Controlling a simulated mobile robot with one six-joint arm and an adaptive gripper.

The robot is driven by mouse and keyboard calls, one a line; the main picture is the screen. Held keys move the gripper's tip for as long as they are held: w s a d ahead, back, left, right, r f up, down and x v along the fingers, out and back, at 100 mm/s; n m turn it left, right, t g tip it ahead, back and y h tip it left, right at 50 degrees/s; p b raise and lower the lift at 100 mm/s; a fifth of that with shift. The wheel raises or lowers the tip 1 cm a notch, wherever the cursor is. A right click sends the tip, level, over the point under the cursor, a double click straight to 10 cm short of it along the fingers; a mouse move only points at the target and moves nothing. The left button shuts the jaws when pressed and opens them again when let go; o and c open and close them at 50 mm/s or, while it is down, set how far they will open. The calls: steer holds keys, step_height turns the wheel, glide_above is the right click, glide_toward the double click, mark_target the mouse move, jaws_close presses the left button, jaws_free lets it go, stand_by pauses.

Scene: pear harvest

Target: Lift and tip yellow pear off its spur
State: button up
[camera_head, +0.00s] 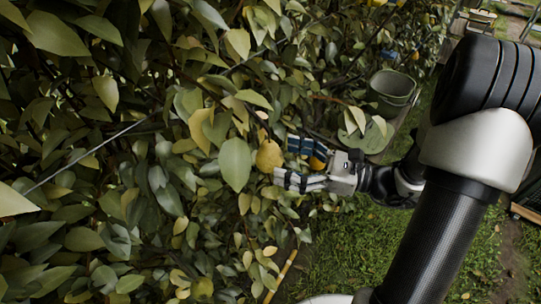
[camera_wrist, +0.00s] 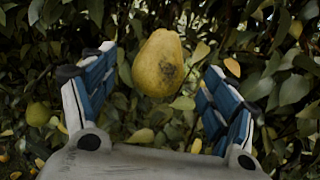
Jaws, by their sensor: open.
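A yellow pear (camera_wrist: 158,63) with a dark blemish hangs in the upper middle of the wrist view, amid leaves. It also shows in the head view (camera_head: 269,155), just left of my fingers. My gripper (camera_wrist: 158,95) is open, with one blue-padded finger on each side of the pear and a gap to both. The pear sits at or slightly beyond the fingertips; its exact depth is unclear. In the head view my gripper (camera_head: 290,162) reaches into the foliage from the right. The pear's stem and spur are hidden by leaves or out of sight.
Dense leaves and thin branches surround the pear. A greenish pear (camera_wrist: 38,114) hangs at left in the wrist view. An orange-yellow fruit (camera_head: 317,162) shows by my fingers in the head view. A green bucket (camera_head: 392,92) stands behind at right. Grass (camera_head: 345,245) lies open below.

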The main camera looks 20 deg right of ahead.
mark_target(270, 155)
steer(key=x, duration=0.5)
steer(key=shift+d, duration=0.1)
steer(key=shift+c, duration=0.5)
steer(key=c, duration=1.2)
